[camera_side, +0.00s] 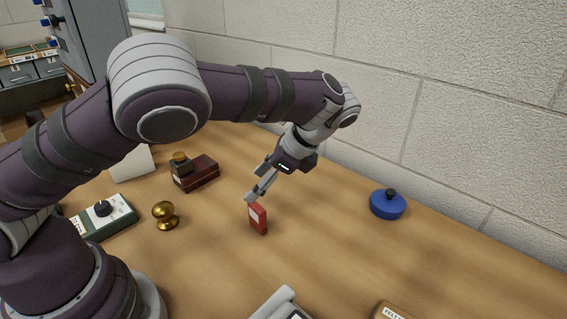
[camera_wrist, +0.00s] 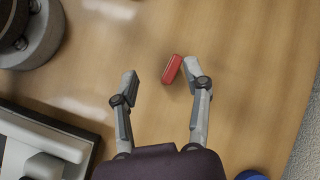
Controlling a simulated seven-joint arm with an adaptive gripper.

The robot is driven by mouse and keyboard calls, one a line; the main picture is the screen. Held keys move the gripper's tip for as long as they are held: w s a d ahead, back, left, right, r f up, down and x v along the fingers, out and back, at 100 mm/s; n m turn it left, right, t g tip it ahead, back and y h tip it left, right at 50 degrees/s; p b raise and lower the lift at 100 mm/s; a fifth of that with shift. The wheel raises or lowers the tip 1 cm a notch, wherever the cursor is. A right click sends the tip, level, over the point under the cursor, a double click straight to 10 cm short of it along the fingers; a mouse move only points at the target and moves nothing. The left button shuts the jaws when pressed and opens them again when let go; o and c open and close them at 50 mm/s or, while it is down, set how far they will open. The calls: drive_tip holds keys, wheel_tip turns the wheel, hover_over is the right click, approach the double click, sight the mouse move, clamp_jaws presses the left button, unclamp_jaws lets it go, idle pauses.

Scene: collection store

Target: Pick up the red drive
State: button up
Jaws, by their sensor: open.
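The red drive (camera_side: 258,218) is a small red block with a pale label, standing upright on the wooden table. In the side view my gripper (camera_side: 254,196) is just above and behind it. In the wrist view the red drive (camera_wrist: 172,69) lies ahead of and between the lines of the two fingers, close to the right fingertip. My gripper (camera_wrist: 161,74) is open there, with nothing between its fingers. Whether the right finger touches the drive I cannot tell.
A blue round object with a dark knob (camera_side: 388,204) stands to the right. A brass knob (camera_side: 165,214), a dark red box (camera_side: 196,174) and a green box with a dial (camera_side: 104,215) stand to the left. A pale device (camera_side: 284,303) is at the front. The table around the drive is clear.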

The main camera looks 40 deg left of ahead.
sight(252, 207)
drive_tip(key=d+f+m+t+y, duration=0.1)
drive_tip(key=f+m+y, duration=0.1)
drive_tip(key=d+f+m+t+y, duration=0.1)
drive_tip(key=d+m+y, duration=0.1)
drive_tip(key=m, duration=0.1)
drive_tip(key=d+f+m+t+y, duration=0.1)
drive_tip(key=d+f+m+y, duration=0.1)
drive_tip(key=shift+w+d+f+m+t, duration=0.1)
drive_tip(key=shift+d+f+m+t, duration=0.05)
drive_tip(key=shift+f+m+t, duration=0.2)
drive_tip(key=shift+f+m, duration=0.15)
drive_tip(key=shift+m, duration=0.2)
drive_tip(key=x, duration=1)
drive_tip(key=shift+a+r, duration=0.25)
drive_tip(key=shift+r, duration=0.15)
clamp_jaws()
